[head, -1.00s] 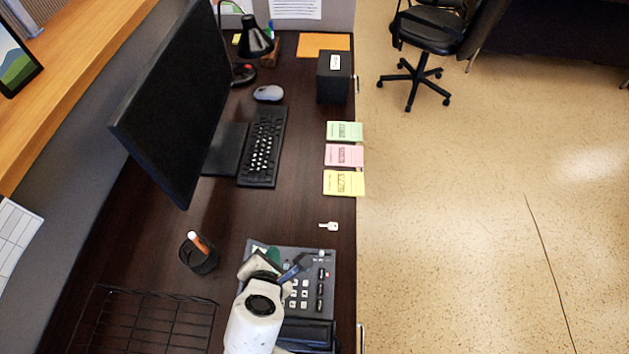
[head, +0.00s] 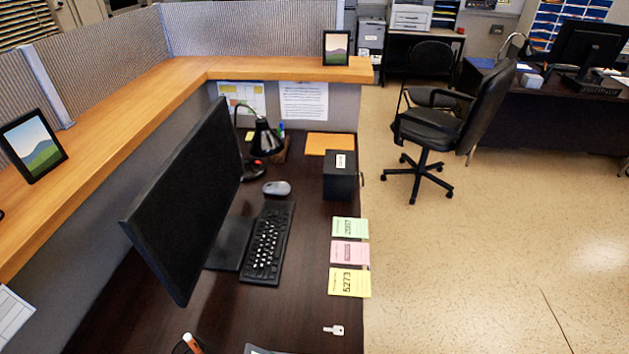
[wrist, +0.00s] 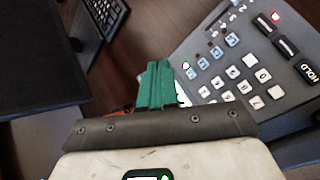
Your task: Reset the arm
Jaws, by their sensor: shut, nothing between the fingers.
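My gripper (wrist: 158,85) shows in the wrist view with its green fingers together and nothing between them. It is in front of the grey desk phone (wrist: 240,75), whose white keys lie to its right in the picture. I cannot tell how far the fingers are from the phone. The arm and gripper are out of the head view. Only a sliver of the grey phone (head: 258,349) shows at the bottom edge there.
Open floor (head: 480,270) lies right, with a chair (head: 435,130) beyond.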

